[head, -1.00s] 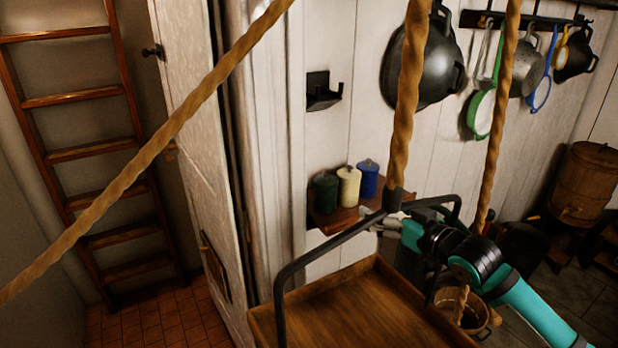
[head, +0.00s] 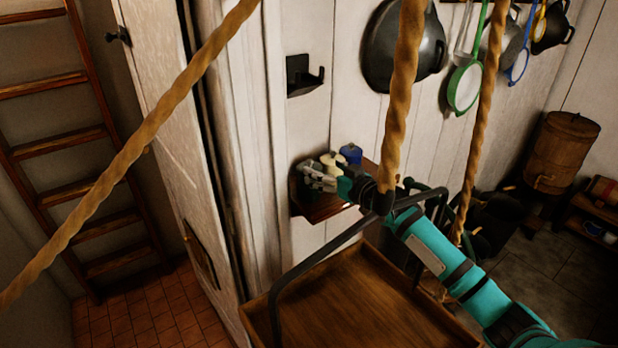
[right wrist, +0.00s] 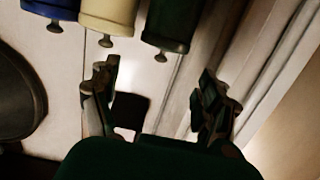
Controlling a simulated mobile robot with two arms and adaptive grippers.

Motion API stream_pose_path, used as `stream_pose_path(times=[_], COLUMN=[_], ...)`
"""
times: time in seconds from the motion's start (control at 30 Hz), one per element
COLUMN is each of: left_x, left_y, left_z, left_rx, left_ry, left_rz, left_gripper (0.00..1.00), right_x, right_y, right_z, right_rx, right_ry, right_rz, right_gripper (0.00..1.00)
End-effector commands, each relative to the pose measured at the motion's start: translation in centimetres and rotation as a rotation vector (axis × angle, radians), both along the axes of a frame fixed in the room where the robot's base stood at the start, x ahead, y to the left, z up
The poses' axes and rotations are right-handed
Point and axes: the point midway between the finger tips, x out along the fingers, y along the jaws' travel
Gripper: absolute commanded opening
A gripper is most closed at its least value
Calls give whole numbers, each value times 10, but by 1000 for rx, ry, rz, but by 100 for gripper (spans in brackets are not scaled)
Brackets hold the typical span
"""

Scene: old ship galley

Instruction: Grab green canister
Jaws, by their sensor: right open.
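The dark green canister (right wrist: 174,22) shows at the top of the right wrist view, with its small knob pointing down in that picture. In the head view it is mostly hidden behind my right gripper (head: 318,173). In the right wrist view my right gripper (right wrist: 157,88) is open and empty. The canister lies above the gap between its fingers in the picture, apart from them. My left gripper is not in view.
A cream canister (right wrist: 108,15) and a blue canister (head: 350,153) stand beside the green one on a small wooden wall shelf (head: 322,211). A black wall bracket (head: 303,78) is above. Ropes hang in front, and a wooden tray (head: 345,290) is below.

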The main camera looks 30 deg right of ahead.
Motion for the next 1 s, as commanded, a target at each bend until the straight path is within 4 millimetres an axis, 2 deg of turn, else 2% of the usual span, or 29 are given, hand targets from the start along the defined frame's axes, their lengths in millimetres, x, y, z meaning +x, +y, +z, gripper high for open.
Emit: stream_pose_path(times=[0.17, 0.37, 0.5, 0.83, 1.0], left_x=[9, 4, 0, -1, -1], left_y=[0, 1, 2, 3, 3], left_z=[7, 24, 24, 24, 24], left_rx=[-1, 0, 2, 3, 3], left_ry=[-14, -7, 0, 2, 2], left_rz=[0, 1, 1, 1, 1], left_gripper=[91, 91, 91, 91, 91], right_x=[11, 36, 52, 57, 56], right_y=[2, 6, 8, 9, 9], right_z=[0, -1, -6, -9, -9], right_rx=[0, 1, 0, 0, 0], right_ry=[0, 1, 0, 0, 0], right_rz=[0, -1, 0, 0, 0], right_gripper=[79, 79, 79, 79, 56])
